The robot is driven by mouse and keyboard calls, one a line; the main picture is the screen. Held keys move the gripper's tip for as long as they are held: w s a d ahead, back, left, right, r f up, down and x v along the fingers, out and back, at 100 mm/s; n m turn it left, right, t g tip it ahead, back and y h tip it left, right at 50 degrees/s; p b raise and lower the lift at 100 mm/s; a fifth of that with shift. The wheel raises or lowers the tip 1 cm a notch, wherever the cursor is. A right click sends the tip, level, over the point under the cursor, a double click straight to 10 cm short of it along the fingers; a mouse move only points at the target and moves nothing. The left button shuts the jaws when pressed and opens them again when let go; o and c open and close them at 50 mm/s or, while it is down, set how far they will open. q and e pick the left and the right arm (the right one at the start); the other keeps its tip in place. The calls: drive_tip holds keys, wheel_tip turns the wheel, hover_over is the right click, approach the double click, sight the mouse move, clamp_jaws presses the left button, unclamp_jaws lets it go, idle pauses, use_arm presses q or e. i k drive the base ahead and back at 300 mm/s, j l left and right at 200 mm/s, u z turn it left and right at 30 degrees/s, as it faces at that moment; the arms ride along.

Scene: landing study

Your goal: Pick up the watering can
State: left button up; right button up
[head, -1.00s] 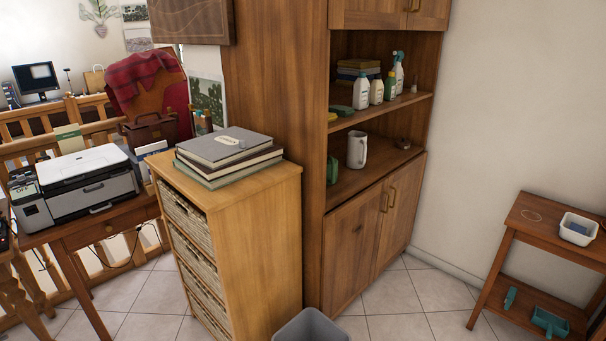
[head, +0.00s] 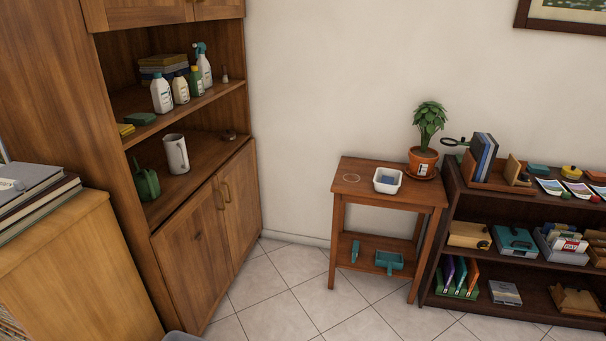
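A green watering can (head: 146,184) stands on the lower open shelf of the tall wooden cabinet (head: 187,192), at its left end. The shelf's side panel is close to its left. A white pitcher (head: 176,154) stands on the same shelf, to the right of the can and apart from it. Neither of my grippers shows in the head view.
The upper shelf holds spray bottles (head: 204,66) and boxes. A wooden drawer unit (head: 75,275) with stacked books stands at the left. A small table (head: 391,191) with a potted plant (head: 425,140) and a dark bookcase (head: 455,205) stand right. The tiled floor between is clear.

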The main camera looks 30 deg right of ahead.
sight(146, 183)
drive_tip(key=z, duration=1.55)
drive_tip(key=u, duration=1.05)
drive_tip(key=i+l+u, duration=0.2)
drive_tip(key=i+l, duration=0.3)
